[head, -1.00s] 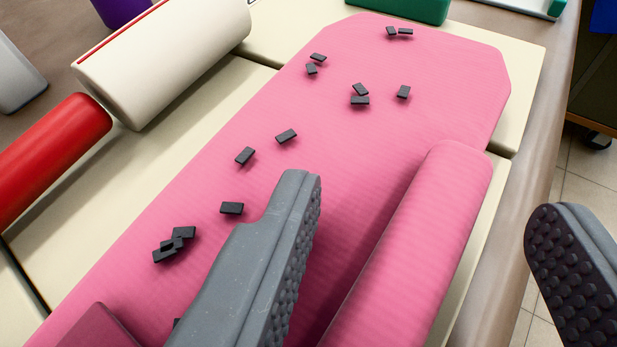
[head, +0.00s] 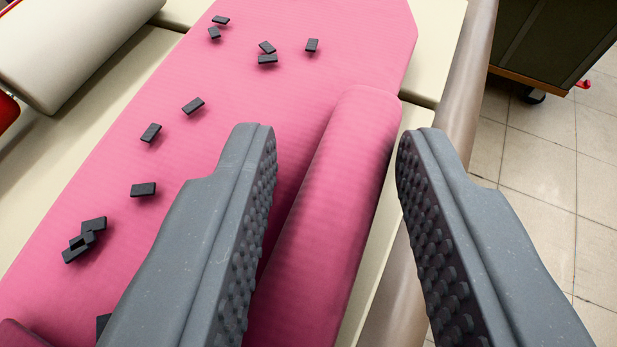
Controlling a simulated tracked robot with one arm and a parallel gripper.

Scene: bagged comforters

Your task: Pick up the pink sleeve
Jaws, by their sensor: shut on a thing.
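The pink sleeve (head: 322,215) is a long rounded roll lying on a flat pink cloth, along its right side. My gripper (head: 335,138) has one grey studded finger on each side of the sleeve, and it is shut on the sleeve. The left finger stands over the flat pink cloth (head: 225,60) and hides part of it. The right finger is by the sleeve's right side, over the table edge. The sleeve's near end runs out of the picture at the bottom.
Several small black pieces (head: 144,189) lie scattered on the pink cloth. A white roll (head: 70,45) lies at the upper left, with a bit of red at the left edge. A dark cabinet (head: 560,45) stands beyond the table edge at the upper right, above a tiled floor.

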